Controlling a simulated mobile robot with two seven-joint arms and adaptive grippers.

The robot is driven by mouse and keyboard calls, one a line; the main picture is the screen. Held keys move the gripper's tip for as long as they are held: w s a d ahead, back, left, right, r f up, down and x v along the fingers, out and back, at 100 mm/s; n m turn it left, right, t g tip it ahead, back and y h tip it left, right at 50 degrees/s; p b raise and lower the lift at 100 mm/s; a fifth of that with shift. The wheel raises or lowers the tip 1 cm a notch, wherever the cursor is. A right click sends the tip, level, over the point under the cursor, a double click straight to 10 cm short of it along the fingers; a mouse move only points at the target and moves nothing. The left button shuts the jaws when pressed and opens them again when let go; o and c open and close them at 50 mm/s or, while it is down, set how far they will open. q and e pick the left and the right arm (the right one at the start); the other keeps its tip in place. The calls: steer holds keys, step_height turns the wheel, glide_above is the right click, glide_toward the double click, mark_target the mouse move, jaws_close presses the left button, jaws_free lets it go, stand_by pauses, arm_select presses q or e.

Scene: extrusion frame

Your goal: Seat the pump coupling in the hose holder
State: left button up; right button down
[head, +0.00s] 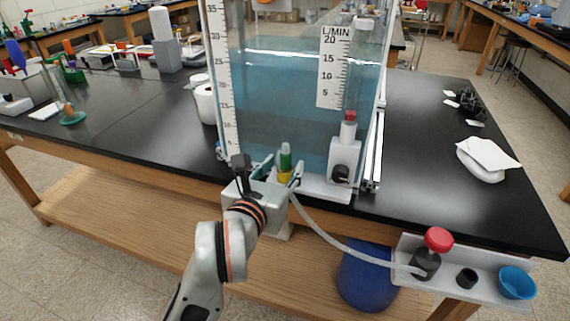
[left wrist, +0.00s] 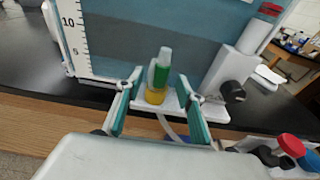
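A fitting with a green top and yellow base (head: 285,163), which looks like the pump coupling, stands upright at the foot of the tank. It also shows in the left wrist view (left wrist: 157,80). My left gripper (head: 281,172) is open, with its teal-lined fingers on either side of the fitting; contact is not visible. A pale hose (head: 325,235) runs from near the fitting to a black part with a red knob (head: 439,240) on a white bracket (head: 455,277) at the table's front edge. I cannot tell which part is the hose holder. My right gripper is out of view.
The water tank (head: 280,100) rises behind the fitting. A grey block with a black knob (head: 343,165) stands close on its right. The bracket also carries a black socket (head: 467,278) and a blue cup (head: 516,282).

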arm_select(q)
steer(key=shift+x, duration=1.45)
jaws_close()
steer(key=shift+r, duration=0.15)
